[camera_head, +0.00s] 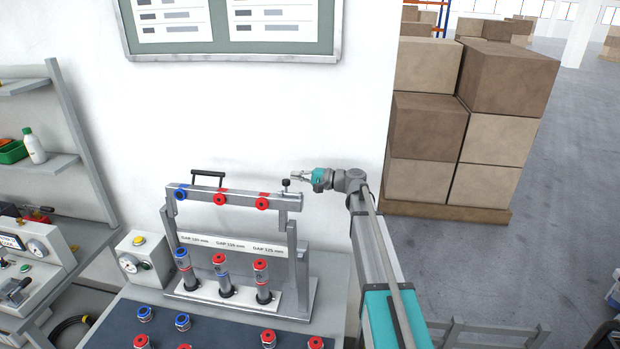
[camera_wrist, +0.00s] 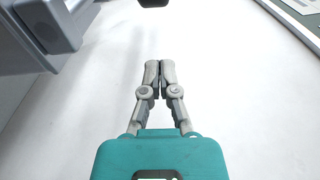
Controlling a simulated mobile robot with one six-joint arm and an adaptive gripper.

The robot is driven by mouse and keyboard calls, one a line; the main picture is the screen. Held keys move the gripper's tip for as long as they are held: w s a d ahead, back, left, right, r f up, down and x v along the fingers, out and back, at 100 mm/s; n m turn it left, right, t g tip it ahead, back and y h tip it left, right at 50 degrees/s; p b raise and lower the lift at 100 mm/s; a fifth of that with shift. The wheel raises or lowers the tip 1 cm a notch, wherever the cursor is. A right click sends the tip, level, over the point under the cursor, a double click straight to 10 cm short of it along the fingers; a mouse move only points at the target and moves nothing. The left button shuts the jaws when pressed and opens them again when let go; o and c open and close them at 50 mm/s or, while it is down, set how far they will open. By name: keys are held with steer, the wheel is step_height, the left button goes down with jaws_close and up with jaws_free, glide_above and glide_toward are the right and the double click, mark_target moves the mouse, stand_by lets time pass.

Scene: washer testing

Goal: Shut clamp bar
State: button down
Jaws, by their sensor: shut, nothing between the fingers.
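The grey clamp bar (camera_head: 234,198) spans the top of the test fixture in the head view. It carries one blue and two red rings on its front, a black handle (camera_head: 208,176) on top at the left and a dark knob (camera_head: 286,184) near its right end. Below it, several upright cylinders with coloured caps stand in the fixture base (camera_head: 242,293), apart from the bar. My gripper (camera_head: 296,176) is just above and beside the bar's right end, close to the knob; contact cannot be told. In the wrist view my gripper (camera_wrist: 158,66) has its fingers together and empty.
A gauge box (camera_head: 143,262) with a yellow button stands left of the fixture. Shelves (camera_head: 45,165) are at the left. Stacked boxes (camera_head: 430,128) stand behind my arm at the right.

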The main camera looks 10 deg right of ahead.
steer(key=s, duration=0.1)
steer(key=s+a, duration=0.2)
steer(key=shift+s+r+p, duration=0.1)
steer(key=shift+r+p, duration=0.2)
steer(key=shift+s+d, duration=0.15)
stand_by(0.5)
